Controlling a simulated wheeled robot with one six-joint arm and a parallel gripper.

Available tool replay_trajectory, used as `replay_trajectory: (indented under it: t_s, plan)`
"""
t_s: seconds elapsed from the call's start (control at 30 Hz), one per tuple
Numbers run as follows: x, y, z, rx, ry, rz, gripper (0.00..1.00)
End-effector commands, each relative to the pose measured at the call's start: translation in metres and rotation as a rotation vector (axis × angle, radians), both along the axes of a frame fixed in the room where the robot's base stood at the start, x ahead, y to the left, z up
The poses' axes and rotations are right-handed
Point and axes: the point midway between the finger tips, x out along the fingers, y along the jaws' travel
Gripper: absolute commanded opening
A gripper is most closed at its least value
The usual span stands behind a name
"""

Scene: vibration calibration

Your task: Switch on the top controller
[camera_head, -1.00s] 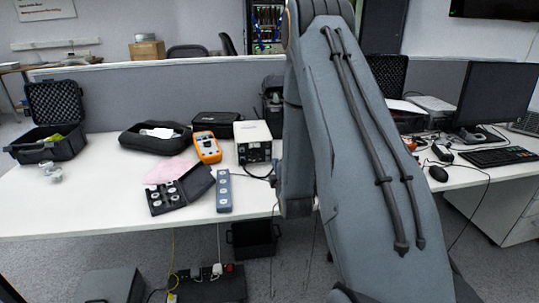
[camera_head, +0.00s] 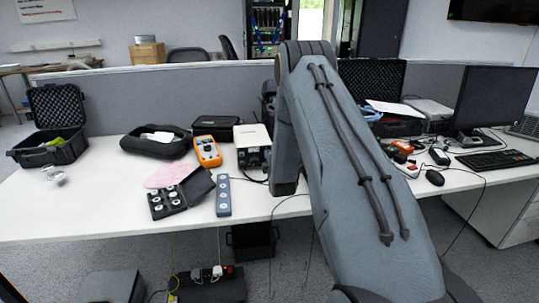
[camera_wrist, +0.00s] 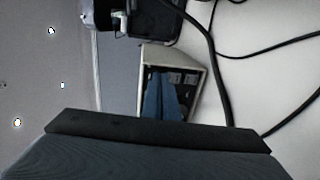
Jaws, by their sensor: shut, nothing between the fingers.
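A white box-shaped controller (camera_head: 254,133) with a black front panel stands on the desk, just left of my arm in the head view. In the wrist view the controller's pale casing (camera_wrist: 197,58) frames a dark panel with small grey squares. My gripper (camera_wrist: 162,78) shows there as two blue-grey fingers, closed together and empty, pointing at this panel. The fingers cover part of the panel. I cannot tell whether they touch it, and the switch itself is not clearly visible. My gripper is hidden in the head view.
An orange meter (camera_head: 207,151), a grey power strip (camera_head: 223,196) and an open black case (camera_head: 181,195) lie left of the controller. Black cables (camera_wrist: 217,70) run beside it in the wrist view. A monitor (camera_head: 496,96) stands at the right.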

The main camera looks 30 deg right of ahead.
Motion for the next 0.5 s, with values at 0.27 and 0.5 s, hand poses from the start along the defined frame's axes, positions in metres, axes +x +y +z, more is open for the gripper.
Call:
replay_trajectory:
  t_s: [0.27, 0.5]
  plan:
    - [0.0019, -0.0006, 0.0001, 0.000, -0.001, 0.000, 0.00]
    - [0.0055, -0.0016, -0.0029, -0.001, -0.002, 0.000, 0.00]
